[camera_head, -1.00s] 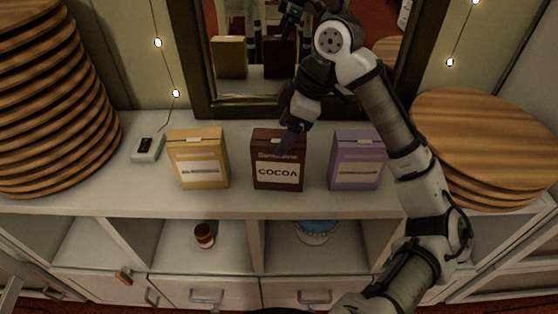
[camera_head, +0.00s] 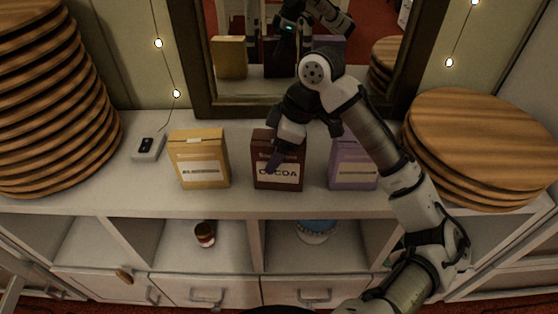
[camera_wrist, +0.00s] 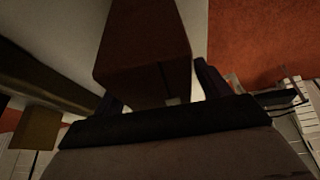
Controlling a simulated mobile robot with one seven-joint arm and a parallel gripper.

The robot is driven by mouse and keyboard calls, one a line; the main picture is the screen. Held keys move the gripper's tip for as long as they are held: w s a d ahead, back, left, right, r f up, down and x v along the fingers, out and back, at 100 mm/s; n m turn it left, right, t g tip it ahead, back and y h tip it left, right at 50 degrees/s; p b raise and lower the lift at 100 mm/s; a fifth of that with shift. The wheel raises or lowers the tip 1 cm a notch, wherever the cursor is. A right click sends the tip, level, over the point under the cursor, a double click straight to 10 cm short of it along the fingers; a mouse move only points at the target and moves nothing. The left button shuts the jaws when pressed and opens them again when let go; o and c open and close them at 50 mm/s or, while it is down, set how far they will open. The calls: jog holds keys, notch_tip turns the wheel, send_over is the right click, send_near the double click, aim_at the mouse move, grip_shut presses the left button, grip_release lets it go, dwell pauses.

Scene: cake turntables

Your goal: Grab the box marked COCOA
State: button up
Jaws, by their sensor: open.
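The dark brown box marked COCOA (camera_head: 291,181) stands upright on the white shelf top, between a yellow box (camera_head: 199,160) and a purple box (camera_head: 350,165). My gripper (camera_head: 275,160) is open at the COCOA box and hides part of its label and top in the head view. In the wrist view, the brown box (camera_wrist: 145,45) reaches in between the two open fingers of my gripper (camera_wrist: 160,92). I cannot tell whether the fingers touch it.
A mirror (camera_head: 245,98) stands behind the boxes. Tall stacked wooden discs (camera_head: 50,110) are at left, and a lower stack (camera_head: 480,145) is at right. A small white device (camera_head: 148,147) lies left of the yellow box. Cubbies below hold a small jar (camera_head: 204,234) and a blue-topped item (camera_head: 317,228).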

jog(key=shift+f, duration=0.15)
jog(key=c, duration=1.1)
jog(key=shift+c, duration=0.9)
